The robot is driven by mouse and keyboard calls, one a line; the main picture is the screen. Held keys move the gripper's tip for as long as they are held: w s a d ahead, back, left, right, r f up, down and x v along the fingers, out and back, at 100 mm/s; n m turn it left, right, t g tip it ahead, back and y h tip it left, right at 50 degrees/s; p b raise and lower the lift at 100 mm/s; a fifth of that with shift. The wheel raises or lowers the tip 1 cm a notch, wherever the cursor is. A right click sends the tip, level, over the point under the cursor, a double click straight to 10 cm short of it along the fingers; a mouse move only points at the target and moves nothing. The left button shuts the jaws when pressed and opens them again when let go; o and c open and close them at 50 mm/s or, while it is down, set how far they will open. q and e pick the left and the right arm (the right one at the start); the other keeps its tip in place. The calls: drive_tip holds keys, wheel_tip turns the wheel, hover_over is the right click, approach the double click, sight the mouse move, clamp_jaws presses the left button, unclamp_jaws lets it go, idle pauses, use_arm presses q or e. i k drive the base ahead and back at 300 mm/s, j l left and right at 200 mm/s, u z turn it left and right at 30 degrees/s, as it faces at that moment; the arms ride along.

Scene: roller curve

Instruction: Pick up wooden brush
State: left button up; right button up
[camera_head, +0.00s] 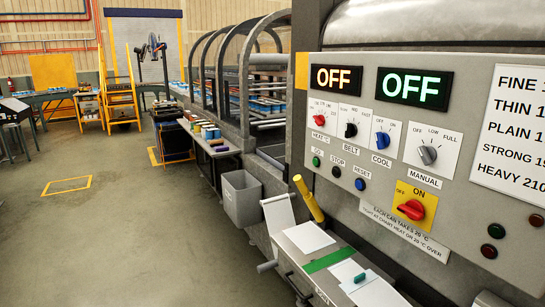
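I cannot make out a wooden brush in the head view. A narrow side shelf (219,149) along the machine carries several small cans and a dark item, too small to tell apart. A bench (292,246) at the lower middle holds white cards, a green strip (329,260) and a small green item (360,278); no brush shows there. Neither of my grippers is in view.
A control panel (400,150) with knobs and two OFF displays fills the right. A grey bin (242,198) stands below the side shelf. A yellow tube (308,199) leans by the bench. Open floor (120,230) lies left, with a yellow marked rectangle (67,186).

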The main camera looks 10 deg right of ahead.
sight(213, 143)
drive_tip(key=i+u, duration=0.3)
drive_tip(key=i, duration=4.45)
